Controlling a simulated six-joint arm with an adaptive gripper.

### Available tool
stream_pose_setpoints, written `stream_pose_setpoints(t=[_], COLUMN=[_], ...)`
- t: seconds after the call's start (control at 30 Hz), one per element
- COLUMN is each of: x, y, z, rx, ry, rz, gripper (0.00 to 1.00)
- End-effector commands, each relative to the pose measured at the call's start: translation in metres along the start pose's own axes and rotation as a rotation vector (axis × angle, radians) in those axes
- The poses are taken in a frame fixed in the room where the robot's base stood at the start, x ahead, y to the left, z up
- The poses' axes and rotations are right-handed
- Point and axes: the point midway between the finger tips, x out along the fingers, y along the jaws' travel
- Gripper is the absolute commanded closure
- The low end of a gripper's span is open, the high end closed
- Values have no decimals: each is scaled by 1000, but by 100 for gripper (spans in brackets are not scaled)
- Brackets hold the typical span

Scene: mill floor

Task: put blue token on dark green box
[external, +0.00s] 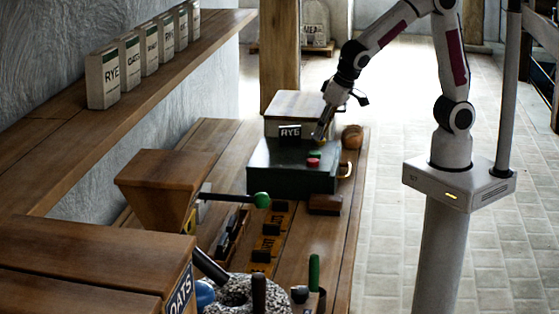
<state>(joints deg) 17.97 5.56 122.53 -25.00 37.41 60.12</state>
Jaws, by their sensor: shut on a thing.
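The dark green box (288,178) stands on the wooden bench, with a yellow handle on its right side. A red token (313,162) and a green token (316,154) are on its top, close together near the right side. My gripper (318,136) points down over the back right part of the box top, behind the two tokens. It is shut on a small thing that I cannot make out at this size. I cannot make out a blue token anywhere; whether the held thing is blue does not show.
A black RYE sign (290,135) stands left of my gripper, before a pale box (300,105). A round brown thing (352,137) and a brown block (325,204) are near the bench's right edge. A green-knobbed lever (262,200) reaches in front of the green box.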

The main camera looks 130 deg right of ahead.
Motion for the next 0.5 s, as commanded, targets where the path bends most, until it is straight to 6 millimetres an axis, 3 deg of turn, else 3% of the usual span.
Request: stream_pose_setpoints(t=[0.3, 0.5], x=[28, 31], y=[1, 0], z=[13, 14], rx=[-1, 0], ry=[-3, -1], rz=[2, 0], gripper=[85, 85])
